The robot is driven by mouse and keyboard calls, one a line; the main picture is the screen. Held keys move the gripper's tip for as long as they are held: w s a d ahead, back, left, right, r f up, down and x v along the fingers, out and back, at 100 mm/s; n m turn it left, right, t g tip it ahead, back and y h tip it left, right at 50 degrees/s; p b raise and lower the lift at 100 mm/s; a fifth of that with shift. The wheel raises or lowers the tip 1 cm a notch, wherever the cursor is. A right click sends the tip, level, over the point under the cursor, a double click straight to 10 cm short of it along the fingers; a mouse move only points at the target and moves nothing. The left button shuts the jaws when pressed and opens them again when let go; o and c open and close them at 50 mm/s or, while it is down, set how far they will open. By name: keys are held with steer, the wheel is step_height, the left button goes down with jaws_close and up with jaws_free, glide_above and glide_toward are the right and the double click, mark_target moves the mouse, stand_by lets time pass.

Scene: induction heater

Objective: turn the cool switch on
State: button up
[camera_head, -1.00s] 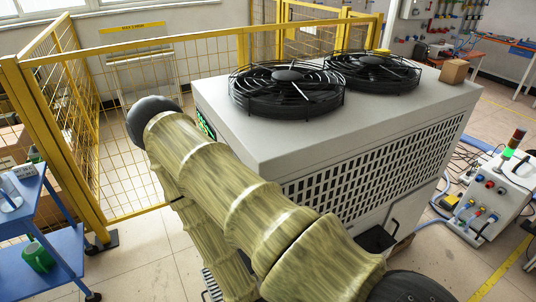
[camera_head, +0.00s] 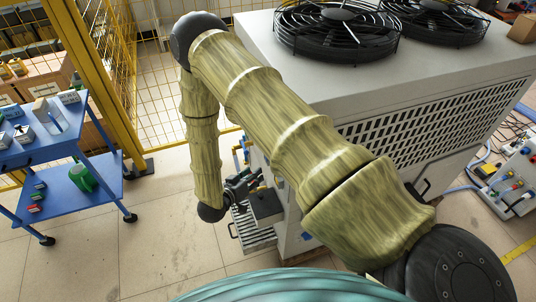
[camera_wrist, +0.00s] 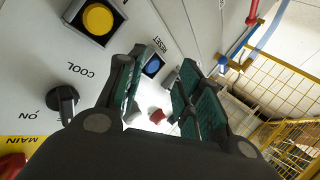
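The cool switch (camera_wrist: 62,104) is a black rotary knob on the grey control panel at the left of the wrist view. The printed words COOL and ON stand beside it, and its handle lies roughly along the picture's vertical. My gripper (camera_wrist: 158,66) is open, with its two dark green-padded fingers apart and nothing held between them. The left finger is beside the knob, to its right in the picture, with no clear contact. In the head view my gripper (camera_head: 241,184) is small, at the machine's near left side; the switch cannot be made out there.
A yellow button (camera_wrist: 97,18), a blue reset button (camera_wrist: 152,66) and a red main switch (camera_wrist: 12,165) share the panel. A yellow fence (camera_wrist: 282,85) stands at right. A blue cart (camera_head: 75,187) stands at left; floor between it and the machine (camera_head: 300,60) is clear.

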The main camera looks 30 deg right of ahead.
steer(key=a+r+m+g+h, duration=0.5)
steer(key=r+m+g, duration=0.2)
steer(key=r+g, duration=0.35)
steer(key=p+x, duration=0.4)
steer(key=x, duration=0.6)
steer(key=shift+d+t+p, duration=0.4)
steer(key=shift+t, duration=0.05)
jaws_close()
